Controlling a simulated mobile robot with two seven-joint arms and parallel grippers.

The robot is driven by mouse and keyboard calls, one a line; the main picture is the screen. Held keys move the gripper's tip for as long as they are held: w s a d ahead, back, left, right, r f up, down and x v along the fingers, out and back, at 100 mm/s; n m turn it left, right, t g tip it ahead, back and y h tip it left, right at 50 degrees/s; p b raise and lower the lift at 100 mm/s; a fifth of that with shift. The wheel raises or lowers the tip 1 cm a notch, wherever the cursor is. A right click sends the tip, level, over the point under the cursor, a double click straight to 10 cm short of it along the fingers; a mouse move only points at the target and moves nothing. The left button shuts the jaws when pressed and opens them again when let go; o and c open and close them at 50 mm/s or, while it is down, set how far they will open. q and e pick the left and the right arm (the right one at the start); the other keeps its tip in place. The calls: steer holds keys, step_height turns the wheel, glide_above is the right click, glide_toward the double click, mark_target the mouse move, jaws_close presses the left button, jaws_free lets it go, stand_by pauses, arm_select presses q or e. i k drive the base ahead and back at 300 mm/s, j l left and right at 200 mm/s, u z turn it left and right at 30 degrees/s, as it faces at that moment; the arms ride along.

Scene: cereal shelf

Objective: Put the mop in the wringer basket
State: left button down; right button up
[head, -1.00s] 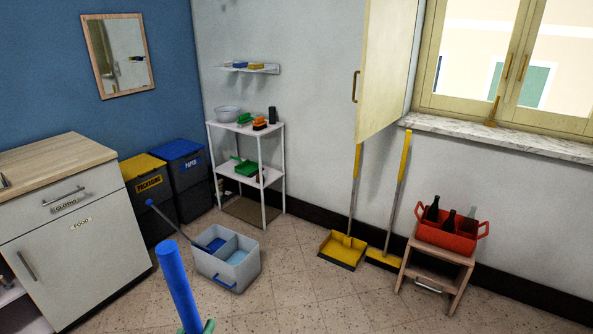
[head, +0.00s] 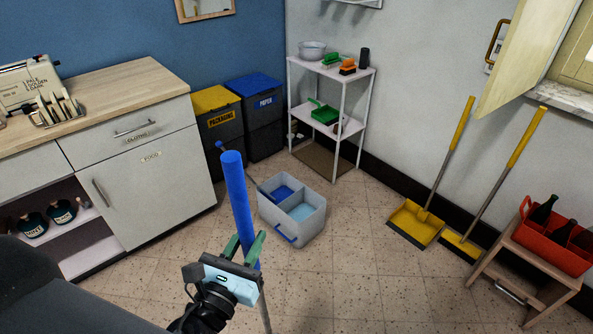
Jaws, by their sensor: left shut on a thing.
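The mop's blue handle (head: 237,195) stands nearly upright in the foreground. My left gripper (head: 244,250) is shut around the handle's lower blue part. A thin grey pole continues below it out of the picture, so the mop head is not in view. The grey bucket (head: 310,228) stands on the floor beyond and right of the handle, with two compartments. The blue wringer basket (head: 283,192) is in its left compartment; the right one looks light blue inside. A thin lever with a blue end (head: 219,145) passes behind the mop handle. My right gripper is not in view.
A white cabinet (head: 150,190) with a wooden top stands at left. Two dark bins (head: 222,142) and a white shelf rack (head: 330,80) stand behind the bucket. Yellow dustpan (head: 416,222) and broom (head: 462,245) lean at right, beside a small stand (head: 520,262). The floor around the bucket is clear.

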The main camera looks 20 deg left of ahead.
mark_target(282, 199)
steer(key=i+j+u, duration=0.1)
steer(key=i+j, duration=0.15)
steer(key=i, duration=0.3)
steer(key=i+j+u, duration=0.1)
steer(key=i, duration=0.45)
steer(key=i+j+u, duration=0.1)
steer(key=i+j, duration=0.15)
steer(key=i, duration=0.3)
steer(key=i+j+u, duration=0.1)
steer(key=i, duration=0.45)
steer(key=i+l, duration=0.35)
steer(key=l, duration=0.15)
